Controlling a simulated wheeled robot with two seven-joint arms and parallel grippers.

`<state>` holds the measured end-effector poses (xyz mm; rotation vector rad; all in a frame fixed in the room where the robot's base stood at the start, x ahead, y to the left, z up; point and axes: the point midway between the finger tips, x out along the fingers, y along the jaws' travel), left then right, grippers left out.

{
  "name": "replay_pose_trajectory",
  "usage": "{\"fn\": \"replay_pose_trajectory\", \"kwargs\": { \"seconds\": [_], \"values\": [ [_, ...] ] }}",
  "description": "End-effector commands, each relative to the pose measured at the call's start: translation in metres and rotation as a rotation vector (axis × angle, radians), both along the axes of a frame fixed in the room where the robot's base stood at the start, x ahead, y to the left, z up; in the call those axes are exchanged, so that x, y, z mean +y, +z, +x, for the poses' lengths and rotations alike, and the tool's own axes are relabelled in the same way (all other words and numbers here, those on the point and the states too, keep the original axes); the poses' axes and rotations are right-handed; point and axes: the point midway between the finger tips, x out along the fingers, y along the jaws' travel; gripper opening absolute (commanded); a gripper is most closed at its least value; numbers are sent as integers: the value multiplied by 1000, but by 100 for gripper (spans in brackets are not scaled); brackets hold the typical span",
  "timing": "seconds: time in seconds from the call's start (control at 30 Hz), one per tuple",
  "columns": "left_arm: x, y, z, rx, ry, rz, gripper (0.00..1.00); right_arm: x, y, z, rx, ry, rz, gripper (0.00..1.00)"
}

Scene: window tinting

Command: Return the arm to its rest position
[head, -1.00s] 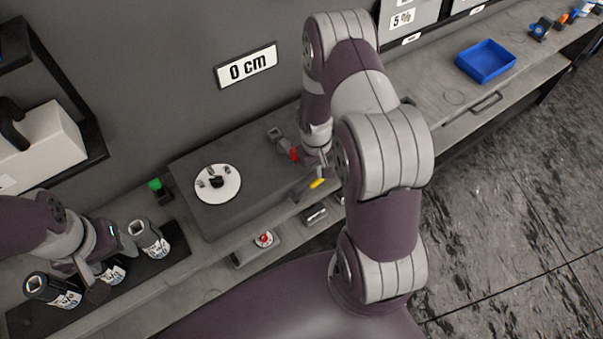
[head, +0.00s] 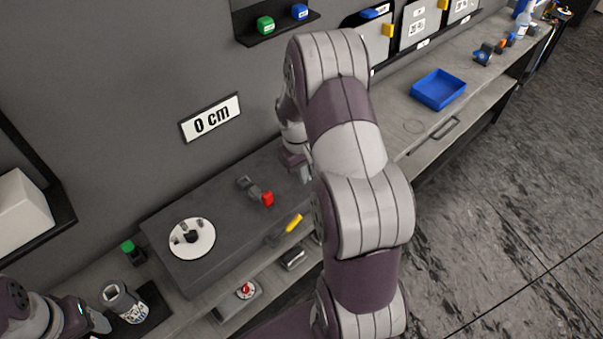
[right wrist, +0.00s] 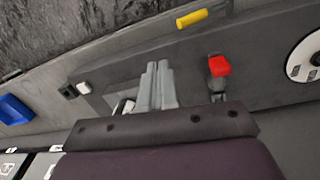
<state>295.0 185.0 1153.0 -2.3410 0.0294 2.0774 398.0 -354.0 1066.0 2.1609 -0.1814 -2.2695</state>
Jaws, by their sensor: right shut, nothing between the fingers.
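My right arm rises from the bottom of the head view, bends over and hangs down above the grey raised block (head: 225,225) on the bench. My right gripper (head: 300,172) is partly hidden behind my arm. In the right wrist view its fingers (right wrist: 157,85) are together with nothing between them. A red-tipped dark tool (head: 258,192) lies on the block, apart from the gripper; it also shows in the right wrist view (right wrist: 219,70). My left gripper (head: 90,318) is at the lower left edge, near a labelled bottle (head: 124,303); its fingers are cut off or unclear.
A round white disc with dark parts (head: 192,239) sits on the block. A yellow handle (head: 293,223) is at its front edge. A blue tray (head: 438,89) stands on the bench at right. Shelves line the wall. Open floor (head: 510,220) lies at right.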

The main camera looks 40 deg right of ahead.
Motion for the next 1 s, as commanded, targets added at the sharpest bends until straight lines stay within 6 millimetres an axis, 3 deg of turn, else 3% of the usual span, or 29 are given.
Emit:
{"fn": "replay_pose_trajectory", "kwargs": {
  "seconds": [0.27, 0.33, 0.43, 0.5, 0.6, 0.7, 0.8, 1.0],
  "values": [
    [0, 0, 0, 0, 0, 0, 64, 0, 0, 0, -3, -7, -1, 0],
    [0, 0, 0, 0, 0, 0, 64, 8, -7, -11, 3, -56, 15, 0],
    [0, -8, 0, 0, 0, 0, 64, 41, 0, -37, -6, -110, 41, 0],
    [0, -19, 0, 0, 0, 0, 64, 77, 11, -56, -33, -105, 53, 0],
    [0, -33, 0, 0, 0, 0, 64, 123, 23, -85, -80, -55, 67, 0],
    [0, -45, 0, 0, 0, 0, 64, 157, 31, -107, -130, 34, 78, 0],
    [0, -48, 0, 0, 0, 0, 64, 172, 41, -103, -175, 102, 82, 0],
    [0, -48, 0, 0, 0, 0, 64, 172, 41, -103, -175, 102, 82, 0]
  ]
}}
